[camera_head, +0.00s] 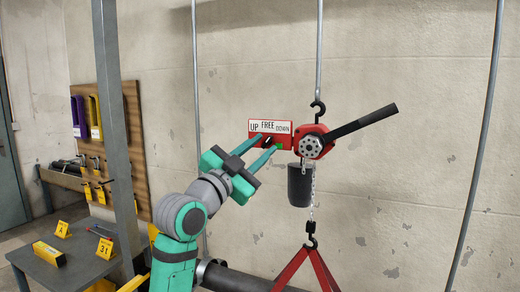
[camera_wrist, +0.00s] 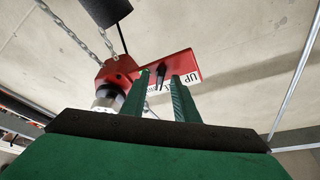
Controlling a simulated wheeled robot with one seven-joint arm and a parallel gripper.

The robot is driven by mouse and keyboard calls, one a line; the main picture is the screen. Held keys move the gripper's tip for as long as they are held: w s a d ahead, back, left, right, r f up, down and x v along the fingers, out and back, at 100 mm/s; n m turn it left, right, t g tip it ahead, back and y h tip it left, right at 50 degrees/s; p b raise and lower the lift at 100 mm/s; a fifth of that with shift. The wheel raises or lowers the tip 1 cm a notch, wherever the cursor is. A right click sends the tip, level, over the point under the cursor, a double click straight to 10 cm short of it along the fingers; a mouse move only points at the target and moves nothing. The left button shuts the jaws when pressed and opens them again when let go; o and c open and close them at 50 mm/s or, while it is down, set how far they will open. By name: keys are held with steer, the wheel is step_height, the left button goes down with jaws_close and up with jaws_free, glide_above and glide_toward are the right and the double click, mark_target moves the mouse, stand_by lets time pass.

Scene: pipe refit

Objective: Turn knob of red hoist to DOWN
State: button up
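The red hoist (camera_head: 309,143) hangs from a hook on a vertical rod, with a long black lever pointing up right. Its red arm carries a white label plate (camera_head: 270,126) reading UP, FREE, DOWN. The wrist view shows the hoist (camera_wrist: 121,68) and the black knob (camera_wrist: 161,76) on it. My gripper (camera_head: 266,143) is at the hoist's red arm, just below the label; the wrist view shows its two green fingers (camera_wrist: 164,80) apart, one on each side of the knob, with gaps visible. The fingers partly hide the label. Which mark the knob points to, I cannot tell.
A black cylinder (camera_head: 300,184) and a chain hang below the hoist, with a red triangular sling (camera_head: 306,270) under them. A dark pipe (camera_head: 245,280) lies low. A grey post (camera_head: 116,120) and a side table (camera_head: 75,270) stand left. The wall behind is bare.

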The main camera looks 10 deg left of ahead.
steer(key=shift+s+a, duration=0.1)
steer(key=v, duration=1)
steer(key=shift+s+f, duration=0.15)
steer(key=shift+s, duration=0.1)
steer(key=shift+a, duration=0.1)
